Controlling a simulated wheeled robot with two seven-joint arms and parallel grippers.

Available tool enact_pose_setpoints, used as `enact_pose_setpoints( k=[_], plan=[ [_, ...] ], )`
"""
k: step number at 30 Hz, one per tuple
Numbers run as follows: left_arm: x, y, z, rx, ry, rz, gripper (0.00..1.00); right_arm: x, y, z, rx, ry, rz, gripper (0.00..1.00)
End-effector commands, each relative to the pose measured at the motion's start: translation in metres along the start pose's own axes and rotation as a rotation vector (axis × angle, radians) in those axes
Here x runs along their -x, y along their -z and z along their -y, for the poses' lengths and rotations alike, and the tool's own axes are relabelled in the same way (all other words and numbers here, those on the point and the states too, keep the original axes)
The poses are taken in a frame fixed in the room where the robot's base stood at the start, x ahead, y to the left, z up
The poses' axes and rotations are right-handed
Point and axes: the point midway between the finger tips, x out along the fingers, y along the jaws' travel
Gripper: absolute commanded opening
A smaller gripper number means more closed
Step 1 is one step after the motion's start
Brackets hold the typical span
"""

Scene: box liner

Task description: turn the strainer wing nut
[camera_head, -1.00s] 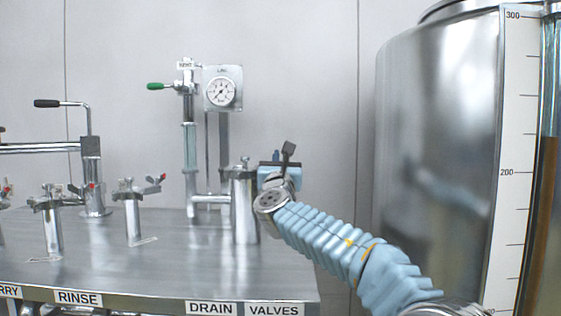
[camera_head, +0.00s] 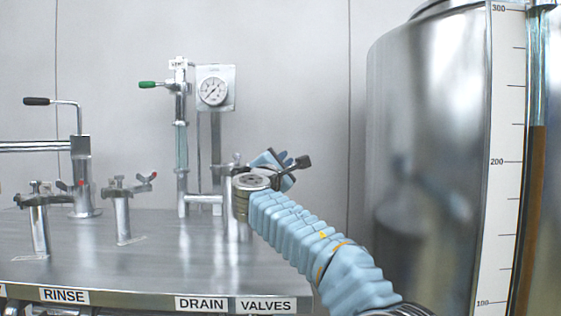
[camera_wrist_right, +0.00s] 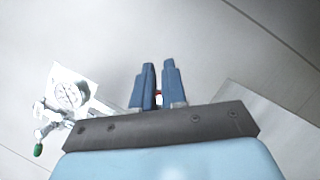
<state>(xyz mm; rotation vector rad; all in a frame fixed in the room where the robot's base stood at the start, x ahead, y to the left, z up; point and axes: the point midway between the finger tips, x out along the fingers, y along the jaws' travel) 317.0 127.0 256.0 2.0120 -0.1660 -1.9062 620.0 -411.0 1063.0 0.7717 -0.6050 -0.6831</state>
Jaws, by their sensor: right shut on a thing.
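The strainer is an upright steel cylinder (camera_head: 232,230) at the right end of the bench in the head view, largely covered by my right wrist. My right gripper (camera_head: 270,160) is at the top of the strainer, rolled over to one side. My left gripper is not in view.
Two clamp-topped posts (camera_head: 122,220) (camera_head: 39,228) stand left on the steel bench (camera_head: 150,262). A sight-glass pipe with a green-handled valve (camera_head: 150,85) and a gauge (camera_head: 213,91) rise beside the strainer. A large tank (camera_head: 425,110) stands right.

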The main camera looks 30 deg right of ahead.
Motion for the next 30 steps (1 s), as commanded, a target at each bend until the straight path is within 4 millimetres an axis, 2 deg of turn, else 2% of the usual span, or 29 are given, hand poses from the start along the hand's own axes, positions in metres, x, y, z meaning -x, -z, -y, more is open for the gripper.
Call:
enact_pose_setpoints(
  k=[15, 30],
  plan=[
    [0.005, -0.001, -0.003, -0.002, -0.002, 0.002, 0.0, 0.001, 0.003, 0.014, -0.427, 0.175, -0.001, 0.0],
    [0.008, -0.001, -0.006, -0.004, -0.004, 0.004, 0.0, 0.003, 0.006, 0.021, -0.631, 0.26, 0.0, 0.0]
  ],
)
